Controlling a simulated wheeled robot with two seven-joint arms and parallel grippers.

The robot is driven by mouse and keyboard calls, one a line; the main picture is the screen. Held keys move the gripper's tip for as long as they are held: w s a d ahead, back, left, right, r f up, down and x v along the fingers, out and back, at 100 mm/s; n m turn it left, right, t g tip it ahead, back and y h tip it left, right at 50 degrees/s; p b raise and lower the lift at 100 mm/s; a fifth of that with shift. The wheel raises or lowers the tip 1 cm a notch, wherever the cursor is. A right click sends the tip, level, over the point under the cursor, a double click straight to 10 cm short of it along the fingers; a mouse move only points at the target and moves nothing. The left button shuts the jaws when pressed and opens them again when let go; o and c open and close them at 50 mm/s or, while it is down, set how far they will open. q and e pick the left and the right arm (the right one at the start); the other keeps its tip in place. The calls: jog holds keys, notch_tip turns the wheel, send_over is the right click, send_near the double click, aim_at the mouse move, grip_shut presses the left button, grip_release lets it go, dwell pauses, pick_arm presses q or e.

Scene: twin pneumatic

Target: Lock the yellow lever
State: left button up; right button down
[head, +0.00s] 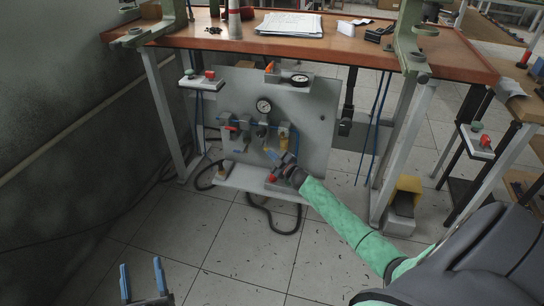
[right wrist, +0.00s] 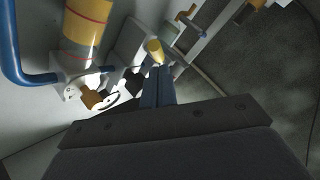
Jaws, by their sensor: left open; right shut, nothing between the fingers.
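Which of these is the yellow lever is hard to tell. My right gripper (head: 281,158) is at the panel's lower right part, shut and empty. In the right wrist view its closed fingers (right wrist: 157,73) point at a small yellow piece (right wrist: 155,50), touching it or just short of it. A thick yellow cylinder (right wrist: 90,22) and an orange-brown piece (right wrist: 91,100) are to the left. My left gripper (head: 144,282) is open and empty, low over the floor, far from the panel.
A shelf (head: 235,178) with a red button (head: 272,178) juts out below the panel. A blue tube (right wrist: 18,50) curves beside the yellow cylinder. The orange workbench (head: 220,40) and its legs frame the panel. A yellow foot pedal (head: 407,186) stands at right. The floor in front is mostly clear.

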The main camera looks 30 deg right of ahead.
pick_arm(q)
jog(key=shift+s+a+r+t, duration=0.1)
jog(key=shift+s+r+t, duration=0.1)
jog(key=shift+r, duration=0.3)
jog(key=shift+s+r+t, duration=0.1)
jog(key=shift+r+t, duration=0.1)
jog(key=shift+r, duration=0.3)
pick_arm(e)
jog(key=shift+w+d+f, duration=0.2)
jog(key=shift+w, duration=0.1)
